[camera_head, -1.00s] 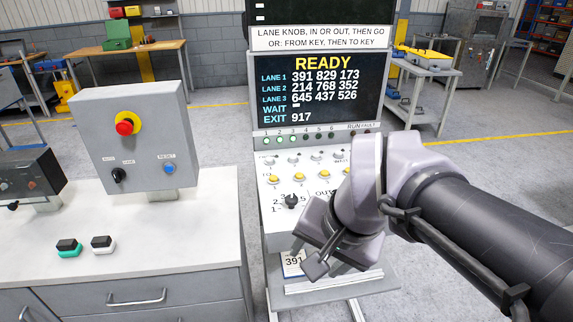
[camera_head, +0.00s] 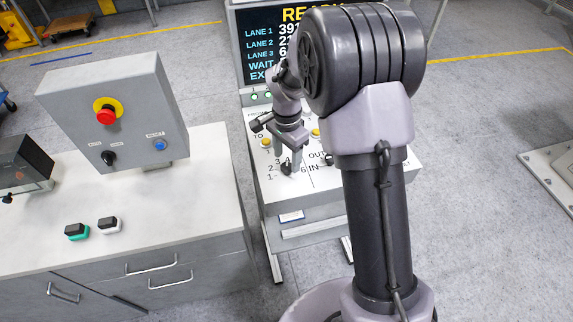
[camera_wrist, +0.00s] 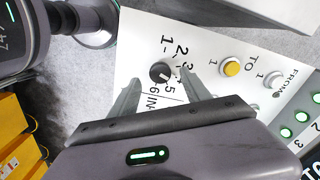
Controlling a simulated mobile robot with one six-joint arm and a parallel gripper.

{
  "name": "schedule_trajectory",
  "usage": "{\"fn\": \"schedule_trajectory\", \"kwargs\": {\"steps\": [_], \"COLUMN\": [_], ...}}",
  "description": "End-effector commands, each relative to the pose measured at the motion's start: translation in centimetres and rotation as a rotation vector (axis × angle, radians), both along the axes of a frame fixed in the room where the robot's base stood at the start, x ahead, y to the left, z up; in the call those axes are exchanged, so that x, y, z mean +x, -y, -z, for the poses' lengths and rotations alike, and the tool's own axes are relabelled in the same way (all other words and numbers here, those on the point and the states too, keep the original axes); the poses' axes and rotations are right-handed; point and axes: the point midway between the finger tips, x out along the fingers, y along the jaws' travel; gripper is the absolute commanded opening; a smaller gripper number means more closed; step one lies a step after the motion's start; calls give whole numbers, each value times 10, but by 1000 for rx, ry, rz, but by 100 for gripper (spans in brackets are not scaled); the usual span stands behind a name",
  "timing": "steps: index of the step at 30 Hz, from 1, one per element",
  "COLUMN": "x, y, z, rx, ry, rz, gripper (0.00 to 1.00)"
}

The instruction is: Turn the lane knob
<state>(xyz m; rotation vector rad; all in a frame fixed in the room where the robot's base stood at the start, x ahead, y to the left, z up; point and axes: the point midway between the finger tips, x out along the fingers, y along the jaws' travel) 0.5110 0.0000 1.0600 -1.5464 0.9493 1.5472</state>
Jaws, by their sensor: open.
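The lane knob (camera_wrist: 159,72) is a small round dark knob on the white sloping panel, with numbers printed around it. In the wrist view it shows between the two fingertips of my gripper (camera_wrist: 161,78), which is open with a finger on either side. No contact with the knob shows, and the height of the fingers above the panel is hard to tell. In the head view my gripper (camera_head: 287,153) points down at the knob (camera_head: 287,169), which is partly hidden by the fingers. The knob's exact setting is too small to read surely.
A yellow button (camera_wrist: 232,68) sits near the knob on the panel. My arm covers part of the display (camera_head: 262,50) in the head view. A grey control box with a red button (camera_head: 105,113) stands on the white bench (camera_head: 190,215) at the left.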

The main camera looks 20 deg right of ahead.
Motion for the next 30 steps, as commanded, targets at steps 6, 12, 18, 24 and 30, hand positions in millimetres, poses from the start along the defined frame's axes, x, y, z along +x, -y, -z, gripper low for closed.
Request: {"fn": "schedule_trajectory", "kwargs": {"steps": [6, 12, 18, 24, 30], "x": [0, 0, 0, 0, 0], "y": [0, 0, 0, 0, 0], "z": [28, 31, 30, 30, 30], "rx": [0, 0, 0, 0, 0], "ry": [-1, 0, 0, 0, 1], "rz": [-1, -1, -1, -1, -11], "gripper": [56, 56, 38, 0, 0]}}
